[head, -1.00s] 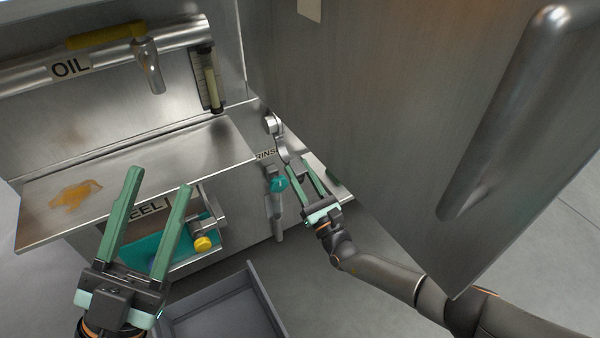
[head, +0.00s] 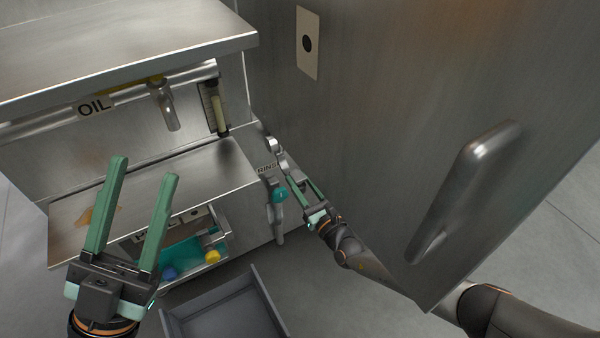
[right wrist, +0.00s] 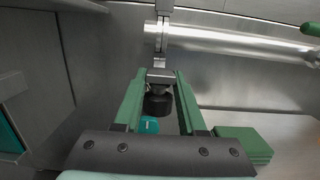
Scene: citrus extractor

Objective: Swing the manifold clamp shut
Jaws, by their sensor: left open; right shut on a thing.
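The manifold clamp (head: 274,146) is a small grey metal piece at the pipe end near the RINSE label in the head view. In the right wrist view a metal clamp part (right wrist: 160,76) with a dark end stands in front of a shiny pipe (right wrist: 240,42). My right gripper (head: 300,181) is shut on this part, which lies between its green fingers (right wrist: 163,90). In the head view the cabinet door partly hides this spot, and whether the clamp is closed cannot be told. My left gripper (head: 144,168) is open and empty, over the steel shelf front.
A large steel door (head: 400,120) with a bar handle (head: 465,190) fills the right side, close to my right arm. A teal valve knob (head: 280,195) sits just left of my right gripper. A grey bin (head: 225,315) stands on the floor below.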

